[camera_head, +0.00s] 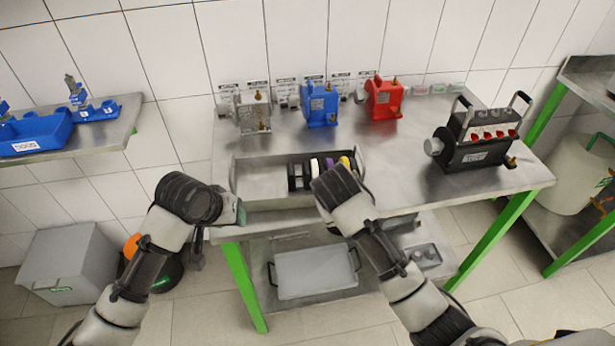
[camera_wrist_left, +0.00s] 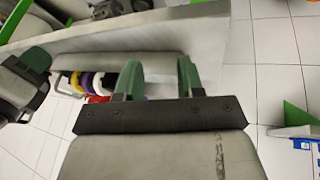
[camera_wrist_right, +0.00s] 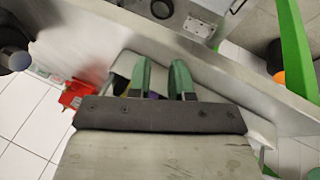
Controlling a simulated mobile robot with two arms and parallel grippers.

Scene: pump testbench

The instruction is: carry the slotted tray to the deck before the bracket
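The slotted tray (camera_head: 262,186) is a long grey open box on the steel table, with a raised handle at each end. Black, purple, yellow and other discs (camera_head: 315,166) stand in its right part; they also show in the left wrist view (camera_wrist_left: 102,82). My left gripper (camera_wrist_left: 160,78) is open by the tray's left end, its fingers apart with nothing clearly held. My right gripper (camera_wrist_right: 163,80) is over the tray's right part, near the discs; its fingers are apart, and my wrist hides them in the head view. I cannot tell which part is the bracket.
Grey, blue (camera_head: 319,104) and red (camera_head: 383,98) pump units stand along the table's back. A black valve block (camera_head: 478,138) stands at the right. A shelf at the left holds a blue bin (camera_head: 36,133) and a blue stand (camera_head: 97,110). The table between tray and pumps is clear.

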